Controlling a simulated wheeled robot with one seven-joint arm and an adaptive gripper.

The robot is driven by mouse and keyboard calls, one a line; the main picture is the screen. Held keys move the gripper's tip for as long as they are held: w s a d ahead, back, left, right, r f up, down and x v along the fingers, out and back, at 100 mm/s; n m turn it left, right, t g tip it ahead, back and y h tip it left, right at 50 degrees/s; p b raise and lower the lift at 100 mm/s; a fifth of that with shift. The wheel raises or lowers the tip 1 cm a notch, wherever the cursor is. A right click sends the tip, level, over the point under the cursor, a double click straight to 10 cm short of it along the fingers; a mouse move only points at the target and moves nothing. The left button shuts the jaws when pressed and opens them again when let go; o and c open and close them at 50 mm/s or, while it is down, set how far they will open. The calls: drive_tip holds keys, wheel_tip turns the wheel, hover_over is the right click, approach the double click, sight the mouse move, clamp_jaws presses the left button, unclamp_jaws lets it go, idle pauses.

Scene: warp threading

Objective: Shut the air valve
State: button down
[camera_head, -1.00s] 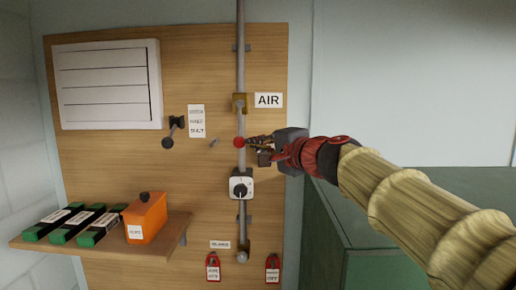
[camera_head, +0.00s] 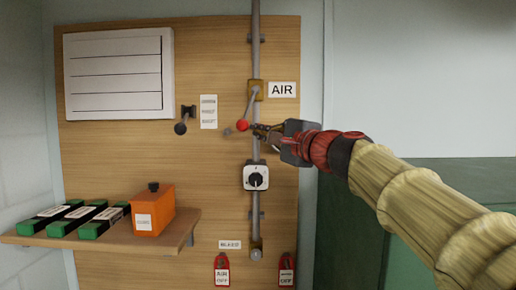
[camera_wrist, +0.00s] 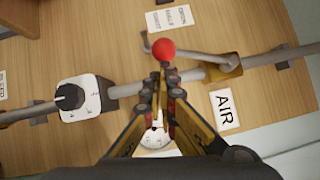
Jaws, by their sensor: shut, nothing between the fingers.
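The air valve has a brass body (camera_head: 256,91) on the vertical grey pipe, beside the AIR label (camera_head: 283,90). Its grey lever slants down and left from the body to a red ball knob (camera_head: 242,125), left of the pipe. My gripper (camera_head: 257,130) is shut and empty, its tips just right of the knob. In the wrist view, the shut tips (camera_wrist: 162,75) are close below the red knob (camera_wrist: 163,49); I cannot tell whether they touch it. The brass body (camera_wrist: 224,67) is to their right.
A grey peg (camera_head: 228,131) stands left of the knob. A black-knobbed lever (camera_head: 181,128) is farther left. A rotary switch (camera_head: 256,176) is below on the pipe. Red padlock tags (camera_head: 222,270) hang low. A shelf (camera_head: 120,238) holds an orange box (camera_head: 153,211) and green-black boxes.

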drive_tip(key=a+r+m+t+h+b, duration=0.3)
drive_tip(key=a+m+b, duration=0.2)
drive_tip(key=m+b, duration=0.3)
drive_tip(key=a+r+m+t+h+b, duration=0.3)
drive_tip(key=a+m+b, duration=0.3)
drive_tip(key=m+b, duration=0.3)
drive_tip(key=shift+w+t+b, duration=0.15)
drive_tip(key=shift+t+b, duration=0.15)
drive_tip(key=shift+t, duration=0.5)
drive_tip(key=shift+a, duration=0.1)
drive_tip(key=shift+f, duration=0.1)
